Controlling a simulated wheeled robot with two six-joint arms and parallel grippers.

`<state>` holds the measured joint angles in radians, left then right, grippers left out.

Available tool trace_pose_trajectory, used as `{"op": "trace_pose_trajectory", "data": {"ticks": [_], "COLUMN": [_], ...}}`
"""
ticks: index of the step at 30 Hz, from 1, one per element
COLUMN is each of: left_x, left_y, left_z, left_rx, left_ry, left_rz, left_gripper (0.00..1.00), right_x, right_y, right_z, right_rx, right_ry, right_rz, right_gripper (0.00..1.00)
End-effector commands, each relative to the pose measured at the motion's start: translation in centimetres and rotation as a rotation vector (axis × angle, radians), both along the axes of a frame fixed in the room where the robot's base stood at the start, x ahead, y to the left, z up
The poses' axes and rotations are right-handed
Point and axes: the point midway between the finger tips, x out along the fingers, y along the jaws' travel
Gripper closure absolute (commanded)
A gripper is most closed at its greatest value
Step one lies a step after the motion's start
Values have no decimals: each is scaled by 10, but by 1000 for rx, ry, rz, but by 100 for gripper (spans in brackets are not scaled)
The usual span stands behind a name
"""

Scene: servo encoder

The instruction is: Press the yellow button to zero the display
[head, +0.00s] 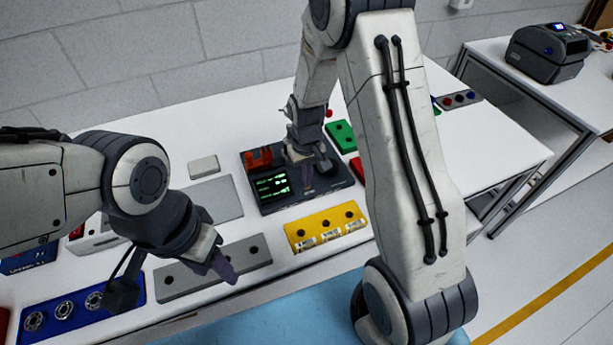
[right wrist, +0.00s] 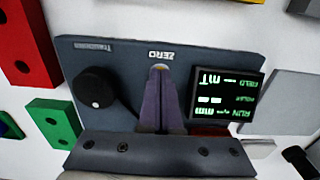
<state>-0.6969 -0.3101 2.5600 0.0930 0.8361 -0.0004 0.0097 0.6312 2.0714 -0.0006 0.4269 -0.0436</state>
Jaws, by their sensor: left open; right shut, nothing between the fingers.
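The dark encoder device (head: 330,193) lies on the white table, with a lit green-text display (head: 271,185). In the right wrist view the display (right wrist: 227,101) is right of my right gripper (right wrist: 160,78), and a black knob (right wrist: 97,87) is left of it. The right gripper's purple fingers are shut and empty, with their tips just below the ZERO label. A small pale-orange edge at the tips may be the yellow button; the rest is hidden, and I cannot tell whether they touch. In the head view the right gripper (head: 306,183) is over the device. My left gripper (head: 222,268) is open over a grey block.
A yellow block with holes (head: 326,228) stands in front of the device. Green (head: 341,135) and red (head: 357,169) blocks are to its right. A grey block (head: 175,282) and blue bearing tray (head: 82,309) lie at front left. A printer (head: 549,52) stands on another table.

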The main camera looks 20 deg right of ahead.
Motion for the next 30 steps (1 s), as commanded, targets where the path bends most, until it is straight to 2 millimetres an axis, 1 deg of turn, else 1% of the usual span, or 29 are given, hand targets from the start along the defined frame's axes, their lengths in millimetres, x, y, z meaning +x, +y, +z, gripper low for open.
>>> {"op": "trace_pose_trajectory", "data": {"ticks": [1, 5, 8, 12, 13, 14, 15, 18, 21, 24, 27, 30], "left_x": [0, 0, 0, 0, 0, 0, 0, 0, 0, 0, 0, 0], "left_y": [0, 0, 0, 0, 0, 0, 0, 0, 0, 0, 0, 0], "left_z": [-3, 6, 21, 46, 44, 34, 31, 27, 25, 23, 23, 22], "left_rx": [0, 0, 0, 0, -1, -1, -1, 1, 1, 0, 0, 0], "left_ry": [0, 0, 0, 0, -1, -2, -1, 1, 1, 0, 0, 0], "left_rz": [0, 0, 0, 1, 2, 1, 1, 1, 1, 1, 1, 1], "left_gripper": [50, 50, 50, 50, 50, 50, 50, 50, 50, 50, 50, 50], "right_x": [-6, -6, -6, -4, -3, -2, -2, -2, -2, -2, -3, -3], "right_y": [1, 1, 2, 3, 3, 3, 3, 3, 3, 3, 3, 3], "right_z": [-11, 0, 17, 48, 52, 54, 64, 89, 109, 125, 135, 141], "right_rx": [0, 0, 1, 0, -1, -1, -1, -1, -1, -1, -1, -1], "right_ry": [16, 15, 11, 1, -3, -7, -9, -10, -8, -6, -4, -3], "right_rz": [0, 0, 1, 4, 4, 4, 4, 4, 4, 4, 4, 4], "right_gripper": [100, 100, 100, 100, 100, 100, 100, 100, 100, 100, 100, 100]}}
